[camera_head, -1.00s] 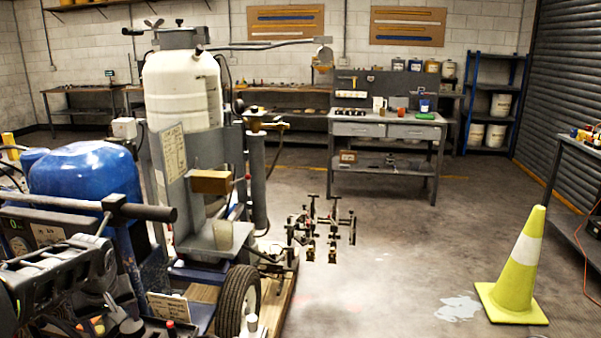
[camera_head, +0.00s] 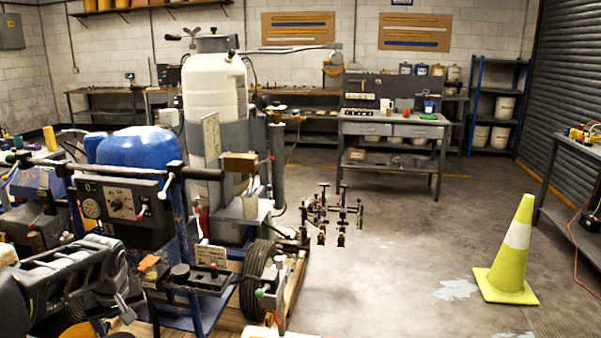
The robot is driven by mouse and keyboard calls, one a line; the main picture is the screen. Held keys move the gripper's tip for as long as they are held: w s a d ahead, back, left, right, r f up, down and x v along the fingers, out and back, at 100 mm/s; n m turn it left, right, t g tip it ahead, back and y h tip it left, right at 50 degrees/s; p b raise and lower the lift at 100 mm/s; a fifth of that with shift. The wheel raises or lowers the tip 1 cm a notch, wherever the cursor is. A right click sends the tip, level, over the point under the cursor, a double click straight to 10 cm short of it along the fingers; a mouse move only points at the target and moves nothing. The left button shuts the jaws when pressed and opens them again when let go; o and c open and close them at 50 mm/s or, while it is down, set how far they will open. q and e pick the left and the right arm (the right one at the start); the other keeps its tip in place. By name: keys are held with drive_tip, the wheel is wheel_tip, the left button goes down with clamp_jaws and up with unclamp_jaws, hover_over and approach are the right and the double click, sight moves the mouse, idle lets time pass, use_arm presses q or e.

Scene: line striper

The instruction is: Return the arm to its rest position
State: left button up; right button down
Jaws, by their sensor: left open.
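My left arm comes in at the lower left, dark grey and black. Its left gripper (camera_head: 128,300) is open, with no object visible between its fingers, in front of the lower part of the line striper. The line striper has a control panel (camera_head: 122,204) with a gauge and knob, a blue rounded tank (camera_head: 140,147), a tall white tank (camera_head: 214,88), a black handlebar (camera_head: 150,174) and a black wheel (camera_head: 258,280). The arm overlaps the machine's lower left in the picture; I cannot tell the gap between them. My right gripper is out of view.
A yellow cone (camera_head: 508,262) with a white band stands on the right floor. A grey workbench (camera_head: 394,128) and a blue shelf (camera_head: 497,105) stand at the back. A dark table (camera_head: 575,150) is at the right edge.

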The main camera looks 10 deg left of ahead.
use_arm(q)
drive_tip(key=w+d+f+m+t+h, duration=0.2)
drive_tip(key=w+d+f+m+t, duration=0.15)
drive_tip(key=w+d+f, duration=0.4)
drive_tip(key=s+d+f+m+g+h, duration=0.1)
drive_tip(key=s+d+f+h, duration=0.15)
drive_tip(key=d+f, duration=0.5)
drive_tip(key=s+d+f+m+h, duration=0.1)
drive_tip(key=s+d+f, duration=0.3)
drive_tip(key=d+f, duration=0.35)
drive_tip(key=s+d+f+g, duration=0.1)
drive_tip(key=s+d+f, duration=0.3)
drive_tip(key=s, duration=0.5)
drive_tip(key=s+d+f+g+h, duration=0.1)
drive_tip(key=s+d+f+g, duration=0.1)
drive_tip(key=s+d+f, duration=0.3)
drive_tip(key=s+d+f+g, duration=0.2)
drive_tip(key=s+d+f, duration=0.2)
drive_tip(key=s, duration=0.8)
drive_tip(key=d, duration=0.2)
drive_tip(key=shift+s+d+f+m+h, duration=0.3)
drive_tip(key=shift+s+f+m+h, duration=0.05)
drive_tip(key=shift+f, duration=0.05)
drive_tip(key=shift+g, duration=0.25)
drive_tip(key=shift+c, duration=0.3)
